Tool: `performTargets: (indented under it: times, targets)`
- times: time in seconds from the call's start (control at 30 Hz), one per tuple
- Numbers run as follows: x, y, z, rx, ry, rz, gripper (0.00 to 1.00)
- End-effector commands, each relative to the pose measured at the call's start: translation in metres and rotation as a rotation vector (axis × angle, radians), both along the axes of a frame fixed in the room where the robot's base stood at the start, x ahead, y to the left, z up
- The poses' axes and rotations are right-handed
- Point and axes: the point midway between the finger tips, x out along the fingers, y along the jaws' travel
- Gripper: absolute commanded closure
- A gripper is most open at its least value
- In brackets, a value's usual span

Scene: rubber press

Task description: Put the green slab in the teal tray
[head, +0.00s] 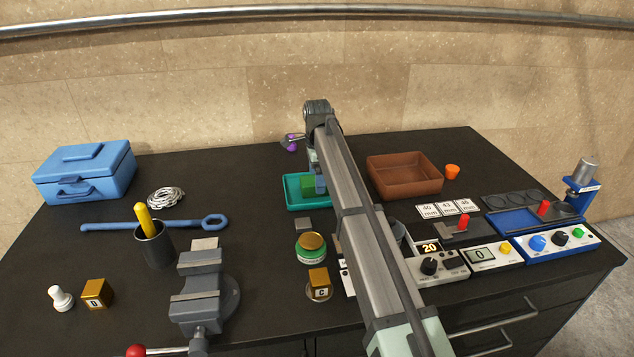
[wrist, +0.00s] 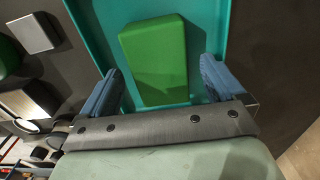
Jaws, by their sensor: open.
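The teal tray (head: 296,205) sits at the back middle of the bench, partly hidden by my arm. The green slab (head: 307,184) shows within the tray's outline in the head view, beside my blue fingers. In the wrist view the green slab (wrist: 155,55) is a plain block lying over the floor of the teal tray (wrist: 217,30), inside its walls. My gripper (wrist: 160,68) is open, one finger to each side of the slab's near end. The fingers look apart from the slab; their height above it is hard to tell.
A grey block (head: 304,224) and a green-gold jar (head: 311,248) are in front of the teal tray. A blue wrench (head: 155,226) lies to the left.

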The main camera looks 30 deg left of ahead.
Motion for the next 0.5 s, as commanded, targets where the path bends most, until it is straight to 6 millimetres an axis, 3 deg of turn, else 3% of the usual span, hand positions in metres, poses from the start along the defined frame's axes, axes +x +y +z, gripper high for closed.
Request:
performTargets:
  times: [0.2, 0.5]
  targets:
    - [0.001, 0.001, 0.044, 0.001, -0.001, 0.000, 0.04]
    - [0.001, 0.001, 0.086, 0.000, 0.000, -0.001, 0.04]
